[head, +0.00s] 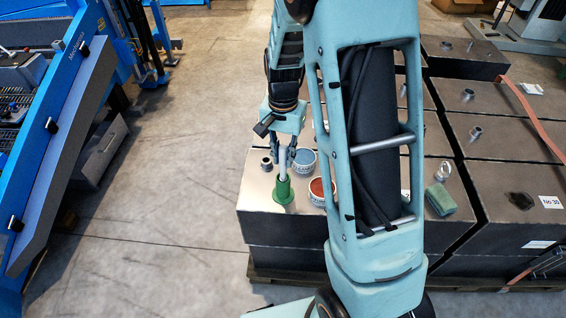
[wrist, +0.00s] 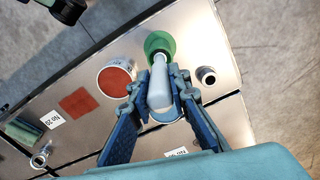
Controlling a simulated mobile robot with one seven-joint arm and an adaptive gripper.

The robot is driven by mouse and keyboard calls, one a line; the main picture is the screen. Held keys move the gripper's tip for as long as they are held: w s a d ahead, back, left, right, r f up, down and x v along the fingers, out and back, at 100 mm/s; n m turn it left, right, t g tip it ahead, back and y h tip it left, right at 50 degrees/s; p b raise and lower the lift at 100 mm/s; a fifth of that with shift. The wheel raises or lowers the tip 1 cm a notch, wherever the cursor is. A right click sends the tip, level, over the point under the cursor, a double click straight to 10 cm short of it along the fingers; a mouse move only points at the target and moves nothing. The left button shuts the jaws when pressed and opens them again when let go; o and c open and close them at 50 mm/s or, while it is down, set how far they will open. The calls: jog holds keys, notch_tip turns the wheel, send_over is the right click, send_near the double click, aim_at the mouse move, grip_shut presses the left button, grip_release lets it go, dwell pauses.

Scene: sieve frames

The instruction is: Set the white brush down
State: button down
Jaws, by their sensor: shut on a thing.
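The white brush (head: 283,168) is between the fingers of my gripper (head: 284,155), upright in the head view. In the wrist view the white brush (wrist: 158,82) lies between the two blue pads of my gripper (wrist: 158,92). Its far end meets a green round-based piece (wrist: 160,42), which also shows in the head view (head: 283,194) on the grey block top. I cannot tell whether the brush end is inside the green piece, joined to it or just above it.
A blue-topped tin (head: 304,158) and a red-topped tin (head: 318,190) stand close to the right. A green sponge (head: 440,199) lies farther right. The block's front left corner (head: 250,205) is bare.

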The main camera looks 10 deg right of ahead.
jog(key=shift+f, duration=1.2)
jog(key=shift+f, duration=0.2)
jog(key=c, duration=1.8)
grip_release()
notch_tip(320, 180, up, 12)
jog(key=shift+r+p, duration=0.25)
jog(key=shift+p, duration=0.3)
